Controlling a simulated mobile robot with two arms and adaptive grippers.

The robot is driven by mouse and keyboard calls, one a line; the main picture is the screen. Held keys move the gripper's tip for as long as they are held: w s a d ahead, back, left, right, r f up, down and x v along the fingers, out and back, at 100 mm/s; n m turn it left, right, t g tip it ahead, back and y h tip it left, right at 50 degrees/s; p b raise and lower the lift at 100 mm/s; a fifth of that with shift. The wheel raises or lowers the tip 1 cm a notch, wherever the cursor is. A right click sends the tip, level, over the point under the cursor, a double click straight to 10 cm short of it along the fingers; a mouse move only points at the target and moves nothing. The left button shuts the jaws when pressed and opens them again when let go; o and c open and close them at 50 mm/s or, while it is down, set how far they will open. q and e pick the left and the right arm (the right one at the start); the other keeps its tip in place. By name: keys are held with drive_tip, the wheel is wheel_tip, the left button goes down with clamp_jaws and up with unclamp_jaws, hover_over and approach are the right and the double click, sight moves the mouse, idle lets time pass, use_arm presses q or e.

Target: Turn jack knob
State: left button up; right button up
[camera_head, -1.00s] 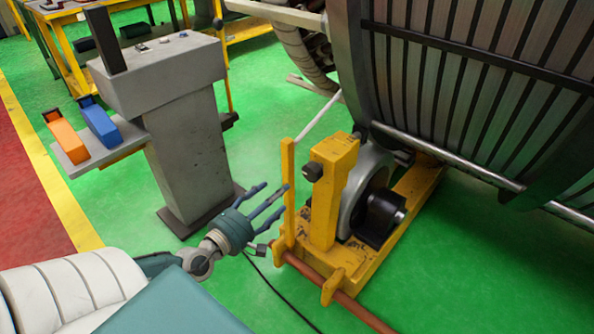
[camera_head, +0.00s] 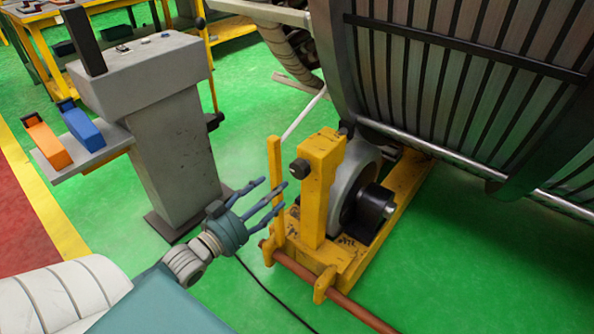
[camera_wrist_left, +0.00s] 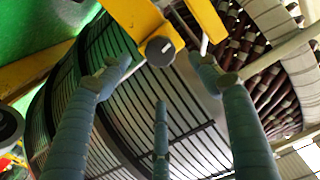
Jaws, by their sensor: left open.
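The jack is a yellow stand (camera_head: 322,190) on a yellow base beside the large slatted stator (camera_head: 470,80). A dark round knob (camera_head: 299,168) sticks out from the left side of its upright. In the left wrist view the knob (camera_wrist_left: 160,51) shows at the top centre, beyond the fingers. My left gripper (camera_head: 272,197) is open and empty, its fingers spread toward the jack, just left of the thin yellow post and below the knob. In the left wrist view the left gripper (camera_wrist_left: 158,95) has its fingers apart with nothing between them. My right gripper is not in view.
A grey console (camera_head: 165,120) stands at left with a shelf holding an orange item (camera_head: 47,145) and a blue item (camera_head: 82,128). A brown-red bar (camera_head: 330,290) runs along the jack's front. A cable lies on the open green floor.

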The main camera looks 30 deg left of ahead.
sight(296, 171)
use_arm(q)
drive_tip(key=shift+n, duration=0.3)
drive_tip(key=w, duration=0.3)
drive_tip(key=w+b, duration=0.1)
drive_tip(key=w, duration=0.5)
drive_tip(key=shift+w+d+b, duration=0.3)
drive_tip(key=shift+b, duration=0.1)
drive_tip(key=shift+w+r, duration=0.1)
drive_tip(key=shift+w, duration=0.5)
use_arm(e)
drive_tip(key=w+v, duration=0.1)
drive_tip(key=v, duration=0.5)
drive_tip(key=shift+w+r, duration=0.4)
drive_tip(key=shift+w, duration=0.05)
use_arm(q)
drive_tip(key=c, duration=1.1)
